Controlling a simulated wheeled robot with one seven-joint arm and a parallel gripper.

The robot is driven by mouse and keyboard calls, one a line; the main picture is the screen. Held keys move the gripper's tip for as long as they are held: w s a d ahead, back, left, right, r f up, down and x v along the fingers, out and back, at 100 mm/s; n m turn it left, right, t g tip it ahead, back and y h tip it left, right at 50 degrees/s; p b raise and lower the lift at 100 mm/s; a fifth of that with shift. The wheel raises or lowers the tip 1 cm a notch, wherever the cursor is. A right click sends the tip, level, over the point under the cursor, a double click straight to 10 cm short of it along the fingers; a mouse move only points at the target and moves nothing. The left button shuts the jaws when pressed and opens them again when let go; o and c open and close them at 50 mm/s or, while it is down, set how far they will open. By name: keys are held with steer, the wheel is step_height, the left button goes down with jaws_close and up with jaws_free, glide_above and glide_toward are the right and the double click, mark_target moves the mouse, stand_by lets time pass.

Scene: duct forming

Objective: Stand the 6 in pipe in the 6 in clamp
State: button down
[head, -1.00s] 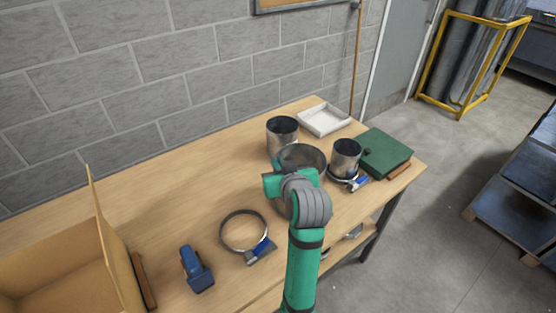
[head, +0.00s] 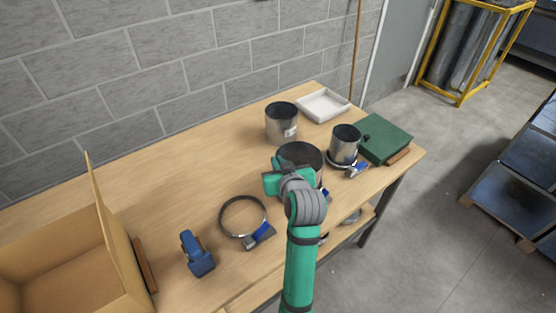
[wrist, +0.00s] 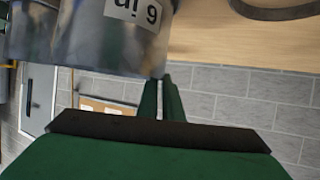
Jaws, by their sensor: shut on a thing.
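The 6 in pipe (head: 301,156) is a wide metal cylinder, upright in front of my arm, partly hidden by it in the head view. In the wrist view the pipe (wrist: 105,40) fills the upper left, its "6 in" label upside down. My gripper (wrist: 162,98) is shut on the pipe's wall near its rim. A blue clamp lever (head: 326,195) shows at the pipe's lower right. The clamp's ring is hidden, so I cannot tell whether the pipe's foot is inside it or touching the table.
An empty ring clamp (head: 243,216) and a blue tool (head: 196,254) lie at left, near an open cardboard box (head: 65,265). Another pipe (head: 281,121) stands behind, near a white tray (head: 323,104). A smaller pipe (head: 345,144) stands in a clamp at right, beside a green case (head: 386,138).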

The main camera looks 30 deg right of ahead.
stand_by(0.3)
steer(key=c, duration=1.8)
jaws_free()
steer(key=shift+c, duration=0.2)
steer(key=v, duration=1)
steer(key=shift+s, duration=0.35)
